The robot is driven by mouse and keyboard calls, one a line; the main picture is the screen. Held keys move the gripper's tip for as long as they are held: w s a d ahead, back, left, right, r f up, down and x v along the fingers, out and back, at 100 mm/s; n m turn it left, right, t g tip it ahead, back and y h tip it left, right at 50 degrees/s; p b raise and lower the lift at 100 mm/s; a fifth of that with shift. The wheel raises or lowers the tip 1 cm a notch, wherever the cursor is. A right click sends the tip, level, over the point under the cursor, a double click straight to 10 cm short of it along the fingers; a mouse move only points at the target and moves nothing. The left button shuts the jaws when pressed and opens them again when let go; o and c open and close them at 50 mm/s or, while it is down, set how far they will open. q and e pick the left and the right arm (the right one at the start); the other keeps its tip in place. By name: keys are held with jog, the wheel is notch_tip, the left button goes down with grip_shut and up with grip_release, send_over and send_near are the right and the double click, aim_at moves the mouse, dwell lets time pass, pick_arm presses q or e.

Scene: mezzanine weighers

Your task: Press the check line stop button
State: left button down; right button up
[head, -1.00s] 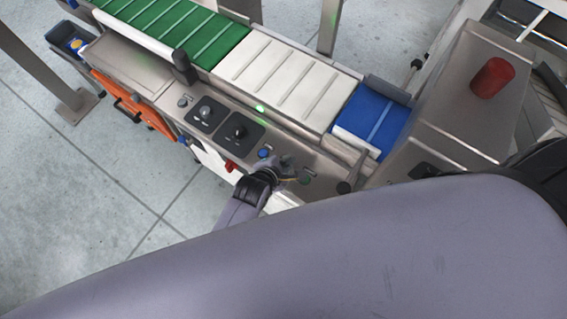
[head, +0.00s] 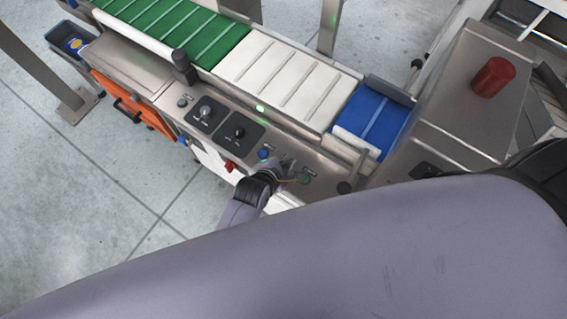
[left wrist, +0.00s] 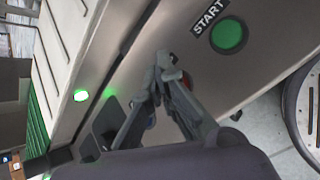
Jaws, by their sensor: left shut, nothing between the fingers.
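In the left wrist view, a red button (left wrist: 187,78) shows only partly behind the fingers; its label is hidden. My left gripper (left wrist: 167,60) is shut and empty, its fingertips over or beside that button. I cannot tell whether they touch it. A round green button (left wrist: 229,36) labelled START sits on the same steel panel, just beyond the fingertips. In the head view, my left gripper (head: 287,168) is over the panel, between a blue button (head: 263,153) and the green button (head: 304,179). The red button is hidden there. My right gripper is out of view.
Two black-plated knobs (head: 238,132) sit left of the gripper on the panel (head: 325,187). A small red part (head: 230,166) is on the front edge. The white belt (head: 285,78) and blue belt (head: 372,115) run behind. A red beacon (head: 493,77) stands at right.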

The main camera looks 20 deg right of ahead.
pick_arm(q)
jog(key=shift+f, duration=0.45)
dwell(0.6)
jog(key=shift+r+p, duration=0.85)
jog(key=shift+p, duration=0.05)
jog(key=shift+r, duration=0.1)
notch_tip(320, 180, up, 5)
jog(key=p, duration=0.5)
dwell(0.5)
